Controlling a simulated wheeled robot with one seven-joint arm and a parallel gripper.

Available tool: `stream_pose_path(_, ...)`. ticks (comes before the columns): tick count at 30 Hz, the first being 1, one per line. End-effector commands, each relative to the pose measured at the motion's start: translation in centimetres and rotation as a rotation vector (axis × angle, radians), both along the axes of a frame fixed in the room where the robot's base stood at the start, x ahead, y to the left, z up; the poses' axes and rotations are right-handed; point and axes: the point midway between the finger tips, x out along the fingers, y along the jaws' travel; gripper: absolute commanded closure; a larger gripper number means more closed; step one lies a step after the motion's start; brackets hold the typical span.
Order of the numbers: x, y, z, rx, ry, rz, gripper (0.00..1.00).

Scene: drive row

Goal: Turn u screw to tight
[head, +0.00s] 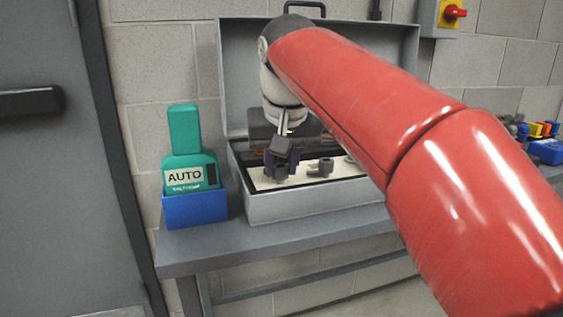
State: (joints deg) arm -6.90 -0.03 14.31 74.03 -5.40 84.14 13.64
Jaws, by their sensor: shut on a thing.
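An open grey case (300,206) stands on the bench, its lid raised at the back. Inside is a pale panel (300,178) with a row of dark screw fittings. My gripper (281,158) reaches down over the left end of the panel. It is shut on the leftmost dark fitting (270,172), which I take for the u screw. My gripper hides most of it, and no letter or mark shows how far it is turned. Another dark grey fitting (320,168) stands apart to the right. My red arm hides the right part of the case.
A green meter marked AUTO (186,160) stands in a blue holder (195,209) left of the case. A grey door is at the far left. A red switch (455,13) is on the wall. Coloured items and a blue box (546,152) are at the right.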

Motion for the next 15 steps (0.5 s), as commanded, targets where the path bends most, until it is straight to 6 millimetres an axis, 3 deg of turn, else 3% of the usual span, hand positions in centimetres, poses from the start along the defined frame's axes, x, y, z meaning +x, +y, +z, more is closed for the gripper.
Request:
stream_pose_path(4, 0.02, 0.00, 0.13, 0.001, -0.003, 0.000, 0.96)
stream_pose_path(5, 0.02, 0.00, 0.12, 0.001, -0.003, 0.000, 0.71)
stream_pose_path(6, 0.02, 0.00, 0.12, 0.001, -0.003, 0.000, 0.65)
stream_pose_path(15, -0.04, 0.01, 0.17, 0.001, -0.002, 0.001, 0.64)
